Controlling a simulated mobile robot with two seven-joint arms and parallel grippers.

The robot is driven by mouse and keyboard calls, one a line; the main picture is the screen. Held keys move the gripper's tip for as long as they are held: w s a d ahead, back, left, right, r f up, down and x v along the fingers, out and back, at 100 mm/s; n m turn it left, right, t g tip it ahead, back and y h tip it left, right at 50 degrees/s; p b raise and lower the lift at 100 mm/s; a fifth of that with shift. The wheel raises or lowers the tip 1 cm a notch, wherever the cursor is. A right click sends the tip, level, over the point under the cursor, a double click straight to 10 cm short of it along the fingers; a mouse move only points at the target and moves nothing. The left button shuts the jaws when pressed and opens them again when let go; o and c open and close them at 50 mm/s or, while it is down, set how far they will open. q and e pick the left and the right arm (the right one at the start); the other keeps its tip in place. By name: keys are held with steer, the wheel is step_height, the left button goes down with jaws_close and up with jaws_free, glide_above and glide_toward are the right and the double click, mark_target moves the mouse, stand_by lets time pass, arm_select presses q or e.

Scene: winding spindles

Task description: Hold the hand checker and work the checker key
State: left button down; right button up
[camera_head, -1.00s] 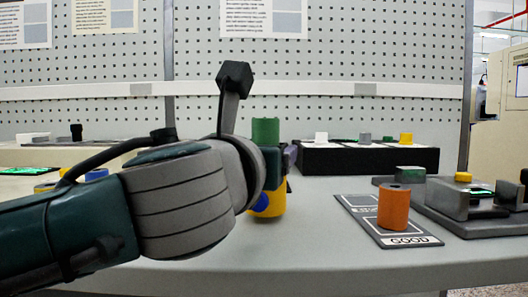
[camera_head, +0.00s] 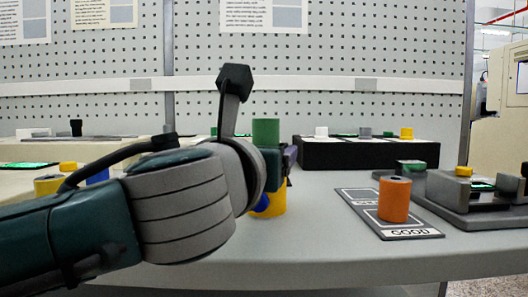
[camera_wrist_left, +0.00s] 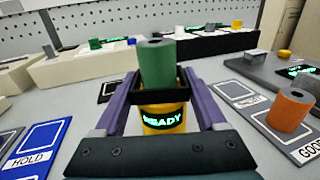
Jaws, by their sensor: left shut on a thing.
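The hand checker (camera_head: 278,202) has a yellow lower body, and a blue part shows on its left side in the head view. In the left wrist view its yellow body (camera_wrist_left: 163,121) carries a green lit READY display. A green cylinder (camera_wrist_left: 157,65) stands upright in its dark top; it also shows in the head view (camera_head: 266,132). My left gripper (camera_wrist_left: 163,92) is shut on the hand checker, with a purple finger on each side. In the head view my wrist hides much of it. I cannot pick out the checker key. My right gripper is not in view.
An orange cylinder (camera_head: 394,200) stands on the mat marked GOOD (camera_head: 416,233) at the right. A black box (camera_head: 368,155) with several coloured pieces stands behind. A grey fixture (camera_head: 470,205) is at far right. A blue HOLD mat (camera_wrist_left: 36,150) lies left in the wrist view.

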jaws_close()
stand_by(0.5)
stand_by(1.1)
